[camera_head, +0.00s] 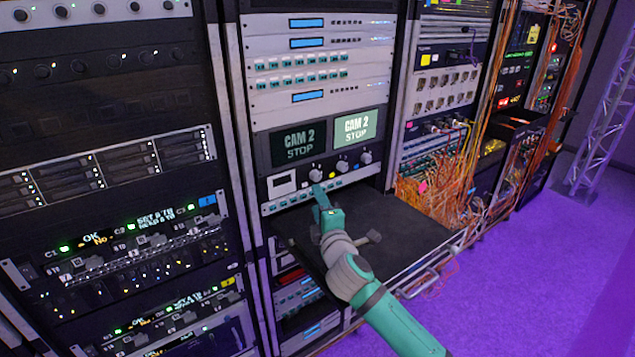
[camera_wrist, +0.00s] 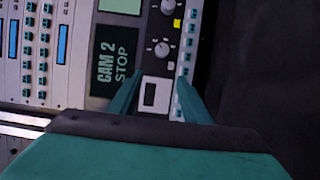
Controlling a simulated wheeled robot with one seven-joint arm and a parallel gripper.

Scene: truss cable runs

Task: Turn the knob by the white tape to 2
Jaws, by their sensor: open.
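The control panel carries a row of silver knobs. The leftmost knob (camera_head: 316,175) has a small white tape patch beside it. In the wrist view, turned sideways, this knob (camera_wrist: 162,49) shows a ring of marks, with the white tape (camera_wrist: 171,66) to its lower right. The number its pointer faces is too small to read. My gripper (camera_head: 318,189) is just below the knob in the head view. In the wrist view my gripper (camera_wrist: 159,78) has its two teal fingers apart and empty. The knob lies beyond the fingertips, and no contact shows.
A yellow tape patch (camera_head: 333,175) marks the neighbouring middle knob (camera_head: 342,166). A small white display (camera_head: 282,183) is left of the knobs. Two CAM 2 STOP screens (camera_head: 355,127) sit above. A dark pull-out shelf (camera_head: 385,235) lies below. Orange cables (camera_head: 455,190) hang at right.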

